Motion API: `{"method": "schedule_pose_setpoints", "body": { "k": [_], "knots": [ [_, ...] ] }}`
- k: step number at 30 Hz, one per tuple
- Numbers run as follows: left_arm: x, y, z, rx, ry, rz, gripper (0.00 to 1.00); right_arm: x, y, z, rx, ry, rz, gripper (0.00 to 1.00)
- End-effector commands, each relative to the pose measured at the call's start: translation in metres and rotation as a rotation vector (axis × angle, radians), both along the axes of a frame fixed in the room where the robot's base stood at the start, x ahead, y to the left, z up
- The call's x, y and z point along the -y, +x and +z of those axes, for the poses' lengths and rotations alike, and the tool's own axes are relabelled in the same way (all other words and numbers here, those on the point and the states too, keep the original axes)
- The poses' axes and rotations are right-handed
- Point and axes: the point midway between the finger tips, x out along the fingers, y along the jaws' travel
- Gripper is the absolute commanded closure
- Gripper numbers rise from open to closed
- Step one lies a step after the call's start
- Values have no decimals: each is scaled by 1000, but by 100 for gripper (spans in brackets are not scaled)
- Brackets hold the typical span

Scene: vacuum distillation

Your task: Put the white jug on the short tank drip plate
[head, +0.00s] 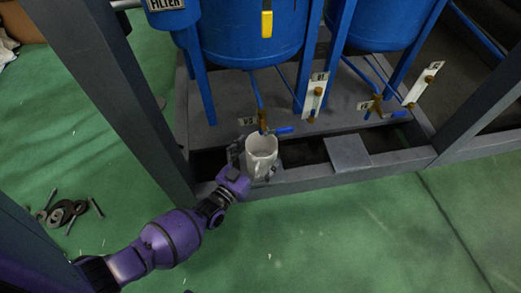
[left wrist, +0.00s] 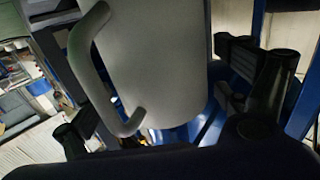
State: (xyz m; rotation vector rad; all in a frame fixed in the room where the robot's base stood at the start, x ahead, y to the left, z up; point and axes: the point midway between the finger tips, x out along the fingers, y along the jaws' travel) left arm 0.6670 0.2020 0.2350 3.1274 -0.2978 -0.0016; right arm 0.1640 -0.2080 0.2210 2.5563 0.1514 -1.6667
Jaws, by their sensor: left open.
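The white jug (head: 261,158) stands upright beneath the left tank's brass tap (head: 263,121), at the front trough of the metal frame. A grey surface shows around its base; I cannot tell how fully the base rests on it. My left gripper (head: 250,166) is at the jug with its fingers apart, one on each side. In the left wrist view the jug's wall (left wrist: 165,65) and handle (left wrist: 85,65) fill the middle, between the spread fingers (left wrist: 165,105). A square grey drip plate (head: 348,152) lies bare to the right. My right gripper is out of view.
Blue tanks (head: 255,30) stand on legs above a grey platform (head: 225,105). Brass taps with blue handles (head: 376,106) and white gauges (head: 314,95) stick out near the jug. Frame posts (head: 115,90) flank the area. Loose metal parts (head: 62,212) lie on the green floor.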

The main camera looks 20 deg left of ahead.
Motion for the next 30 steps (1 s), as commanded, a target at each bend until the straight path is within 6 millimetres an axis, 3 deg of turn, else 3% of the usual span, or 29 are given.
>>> {"method": "schedule_pose_setpoints", "body": {
  "k": [9,15,30],
  "knots": [
    [-14,-69,2,-2,0,1,7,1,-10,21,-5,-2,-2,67],
    [-19,-96,1,-1,-1,1,7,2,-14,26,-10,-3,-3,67],
    [-20,-104,0,0,-1,1,7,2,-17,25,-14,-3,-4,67]
  ]
}}
